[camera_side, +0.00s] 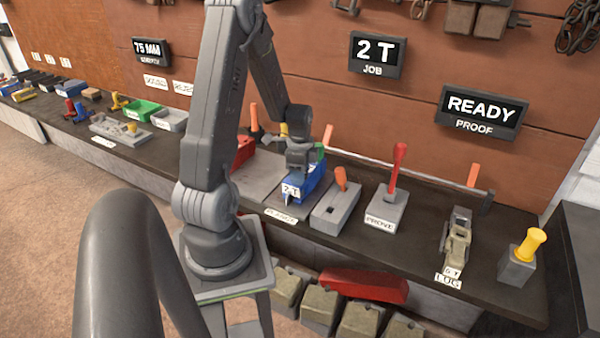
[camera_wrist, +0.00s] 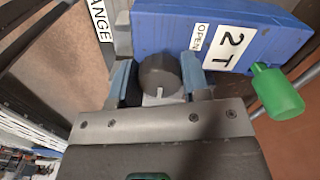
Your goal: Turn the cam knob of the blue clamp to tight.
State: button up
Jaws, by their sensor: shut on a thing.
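The blue clamp (camera_side: 314,184), labelled "2 T", sits on a grey plate on the bench below my gripper (camera_side: 299,170). In the wrist view the blue clamp (camera_wrist: 166,32) fills the top and carries an "OPEN" label beside the "2 T" label. The round dark grey cam knob (camera_wrist: 159,72) has a pale index mark on its lower right part. My gripper (camera_wrist: 159,82) is shut on the cam knob, one finger on each side. A green handle (camera_wrist: 277,92) sticks out at the clamp's right end. My gripper hides the knob in the side view.
Right of the clamp stand a grey block with an orange handle (camera_side: 341,179), a "PROVE" block with a red lever (camera_side: 398,165), an olive "5 T" clamp (camera_side: 458,240) and a yellow-knobbed block (camera_side: 530,245). Left are green (camera_side: 138,109) and grey bins.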

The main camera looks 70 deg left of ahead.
jog(key=shift+a+r, duration=0.1)
jog(key=shift+a, duration=0.15)
jog(key=o, duration=0.9)
jog(key=shift+d, duration=0.15)
jog(key=shift+o, duration=0.2)
notch_tip(320, 180, up, 14)
jog(key=w+d+r+n+t+y, duration=0.1)
jog(key=d+r, duration=0.2)
jog(key=d, duration=0.5)
jog(key=w+d+r+n+t, duration=0.1)
jog(key=w+d+r+n, duration=0.15)
jog(key=d, duration=0.55)
jog(key=s+d+r+n+t, duration=0.1)
jog(key=s+d+r, duration=0.1)
jog(key=d, duration=0.4)
jog(key=s+d+r+n+t+h, duration=0.1)
jog(key=s+d+t, duration=0.1)
jog(key=s+d, duration=0.3)
jog(key=shift+d+r+n+t, duration=0.3)
jog(key=shift+d+r+n, duration=0.05)
jog(key=shift+d, duration=0.85)
